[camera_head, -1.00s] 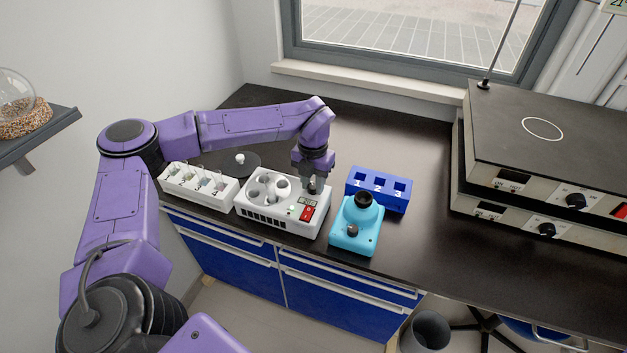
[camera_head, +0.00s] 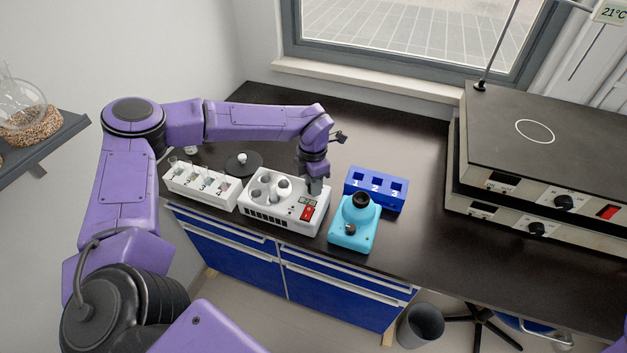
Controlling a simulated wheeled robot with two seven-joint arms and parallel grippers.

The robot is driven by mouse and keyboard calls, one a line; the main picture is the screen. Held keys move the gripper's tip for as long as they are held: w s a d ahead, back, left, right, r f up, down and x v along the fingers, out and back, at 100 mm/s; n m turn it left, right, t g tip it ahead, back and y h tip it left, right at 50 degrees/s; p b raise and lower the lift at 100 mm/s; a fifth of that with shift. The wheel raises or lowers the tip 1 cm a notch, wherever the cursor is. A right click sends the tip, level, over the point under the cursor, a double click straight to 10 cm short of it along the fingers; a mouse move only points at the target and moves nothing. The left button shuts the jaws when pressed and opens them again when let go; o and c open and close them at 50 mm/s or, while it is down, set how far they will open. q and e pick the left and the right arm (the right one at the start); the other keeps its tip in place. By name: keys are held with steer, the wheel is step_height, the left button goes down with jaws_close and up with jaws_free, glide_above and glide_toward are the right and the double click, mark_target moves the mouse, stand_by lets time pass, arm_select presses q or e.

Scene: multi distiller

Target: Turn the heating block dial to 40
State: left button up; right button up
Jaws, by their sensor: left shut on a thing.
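The white heating block (camera_head: 262,215) stands near the front edge of the dark bench, with round holes on top, a small display and a red switch (camera_head: 307,213) on its right part. My left gripper (camera_head: 314,188) points down at the back right corner of this block, just behind the display and switch. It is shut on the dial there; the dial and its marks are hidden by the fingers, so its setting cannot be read. My right gripper is not in view.
A white tube rack (camera_head: 200,186) stands left of the block, with a dark round plate (camera_head: 243,164) behind. A cyan device (camera_head: 353,236) and a blue numbered rack (camera_head: 376,203) stand close on the right. Stacked hot plates (camera_head: 540,150) fill the far right.

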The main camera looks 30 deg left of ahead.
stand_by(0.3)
arm_select(q)
steer(key=o, duration=1.1)
steer(key=shift+c, duration=0.2)
steer(key=shift+r, duration=0.1)
step_height(320, 180, up, 10)
steer(key=b, duration=0.2)
steer(key=shift+r, duration=0.25)
